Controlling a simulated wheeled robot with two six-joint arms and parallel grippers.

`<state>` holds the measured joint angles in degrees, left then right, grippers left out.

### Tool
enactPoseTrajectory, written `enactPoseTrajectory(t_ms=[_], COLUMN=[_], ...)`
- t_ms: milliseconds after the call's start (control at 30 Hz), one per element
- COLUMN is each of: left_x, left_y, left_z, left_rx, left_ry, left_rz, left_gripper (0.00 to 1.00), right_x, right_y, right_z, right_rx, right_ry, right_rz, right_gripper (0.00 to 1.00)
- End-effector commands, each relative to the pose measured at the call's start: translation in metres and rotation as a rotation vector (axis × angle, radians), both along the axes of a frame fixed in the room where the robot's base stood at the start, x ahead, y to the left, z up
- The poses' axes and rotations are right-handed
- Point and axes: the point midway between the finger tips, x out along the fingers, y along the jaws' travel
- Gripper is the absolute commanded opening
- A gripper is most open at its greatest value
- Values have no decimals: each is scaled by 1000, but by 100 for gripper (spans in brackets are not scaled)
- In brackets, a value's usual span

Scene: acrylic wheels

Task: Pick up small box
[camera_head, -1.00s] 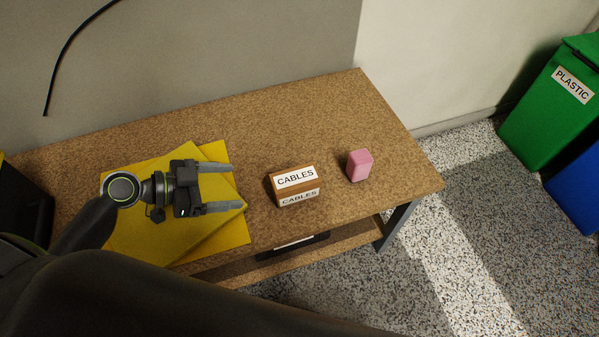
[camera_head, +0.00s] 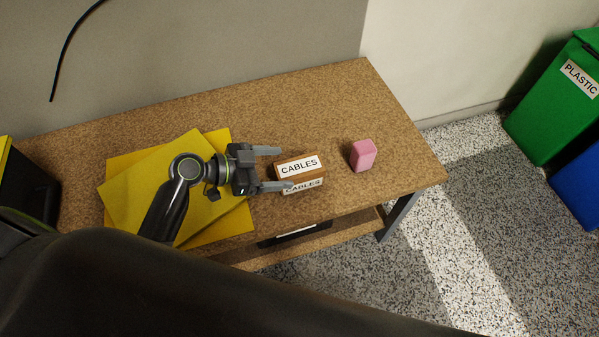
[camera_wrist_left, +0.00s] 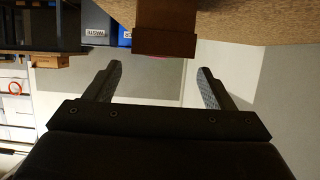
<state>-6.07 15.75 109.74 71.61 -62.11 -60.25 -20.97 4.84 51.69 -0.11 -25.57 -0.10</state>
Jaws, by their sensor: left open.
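The small brown box (camera_head: 301,168) with white CABLES labels sits on the brown table, right of the middle. My left gripper (camera_head: 280,168) is open, its two fingers pointing right at the box's left end. The lower finger overlaps the box's front left corner in the head view; I cannot tell whether they touch. In the left wrist view the box (camera_wrist_left: 165,40) shows at the top, beyond and between the open, empty fingers (camera_wrist_left: 158,85). My right gripper is not in view.
A pink block (camera_head: 363,155) stands just right of the box. Yellow sheets (camera_head: 135,192) lie under my left arm. The table (camera_head: 330,95) is clear behind the box. A green PLASTIC bin (camera_head: 548,115) and a blue bin (camera_head: 580,185) stand at the right.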

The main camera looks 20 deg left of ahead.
Motion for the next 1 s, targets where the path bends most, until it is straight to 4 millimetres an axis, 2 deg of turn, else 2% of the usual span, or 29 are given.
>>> enactPoseTrajectory(t_ms=[267, 600, 900, 1000], left_x=[9, 32, 34, 34], left_y=[-14, -45, -48, -48], left_z=[-7, -29, -31, -31], left_rx=[-1, -3, 1, 1], left_ry=[0, 1, 0, 1], left_rz=[-2, 0, -1, -1], left_gripper=[76, 76, 76, 63], right_x=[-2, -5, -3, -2], right_y=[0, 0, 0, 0], right_z=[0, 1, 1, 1], right_rx=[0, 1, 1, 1], right_ry=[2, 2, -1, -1], right_rz=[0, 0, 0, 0], right_gripper=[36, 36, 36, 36])
